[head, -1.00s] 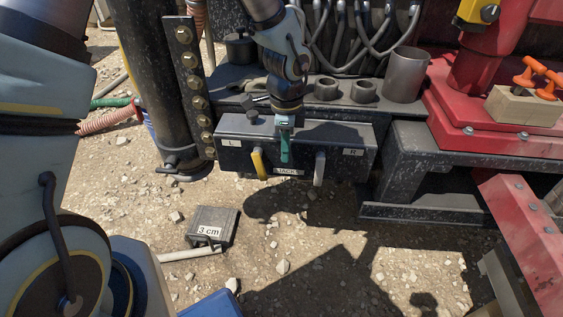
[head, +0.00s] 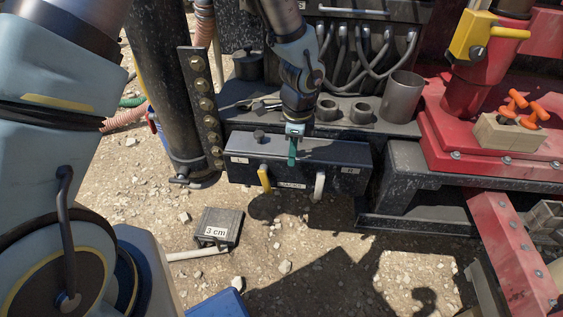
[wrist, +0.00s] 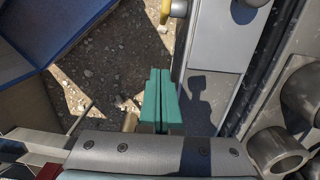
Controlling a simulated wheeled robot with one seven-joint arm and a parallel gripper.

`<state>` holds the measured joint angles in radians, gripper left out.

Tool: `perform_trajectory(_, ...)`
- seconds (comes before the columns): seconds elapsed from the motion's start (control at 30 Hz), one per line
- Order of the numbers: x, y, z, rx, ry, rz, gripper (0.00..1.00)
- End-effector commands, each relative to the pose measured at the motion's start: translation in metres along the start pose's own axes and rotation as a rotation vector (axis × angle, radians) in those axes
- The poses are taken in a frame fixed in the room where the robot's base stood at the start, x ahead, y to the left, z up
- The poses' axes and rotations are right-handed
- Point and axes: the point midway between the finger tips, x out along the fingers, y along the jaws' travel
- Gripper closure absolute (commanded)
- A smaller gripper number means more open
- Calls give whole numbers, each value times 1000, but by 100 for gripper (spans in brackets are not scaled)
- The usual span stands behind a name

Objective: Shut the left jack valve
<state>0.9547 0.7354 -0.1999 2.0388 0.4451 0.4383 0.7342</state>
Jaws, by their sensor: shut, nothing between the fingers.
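The jack valve box (head: 310,171) is a dark block on the rig's front, marked L on the left and R on the right, with a jack label below. The left valve has a yellow lever (head: 264,178) hanging down, tipped slightly. The right valve has a pale lever (head: 319,186), also pointing down. My gripper (head: 292,163) has teal fingers pressed together, empty. In the wrist view my shut fingers (wrist: 161,100) sit beside the box, with part of the yellow lever (wrist: 178,8) at the top edge.
A red base (head: 490,150) lies to the right, a post (head: 160,80) to the left.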

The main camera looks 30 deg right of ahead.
Motion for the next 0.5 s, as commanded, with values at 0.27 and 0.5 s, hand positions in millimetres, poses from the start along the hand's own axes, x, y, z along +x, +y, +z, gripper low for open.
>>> perform_trajectory(0.27, 49, 2, 0, 1, -3, 5, 100)
perform_trajectory(0.5, 96, 1, 0, 2, -2, 3, 100)
